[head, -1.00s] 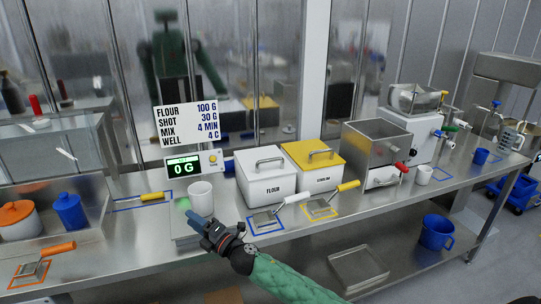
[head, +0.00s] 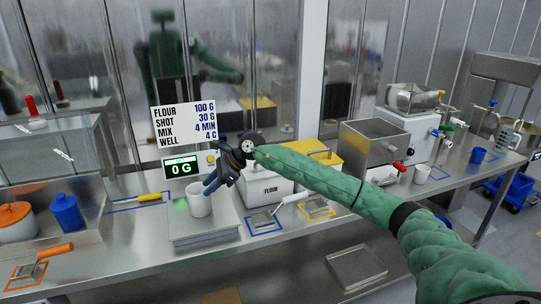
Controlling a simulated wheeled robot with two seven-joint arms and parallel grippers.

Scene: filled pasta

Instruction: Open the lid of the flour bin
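The flour bin (head: 270,197) is a white box with a FLOUR label, standing on the steel counter. My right wrist and forearm cross in front of its top, so its handle and most of its lid are hidden. My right gripper (head: 212,184) is left of the bin, its dark fingers pointing down and left over the white cup (head: 198,205) as seen from the head. Whether its fingers are apart is unclear, and I see nothing held in them. My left gripper is out of view.
The white cup stands on the scale (head: 206,238), left of the bin; the display (head: 181,168) reads 0 G. A yellow-lidded bin (head: 325,176) stands right of the flour bin. A steel hopper (head: 371,146) is farther right.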

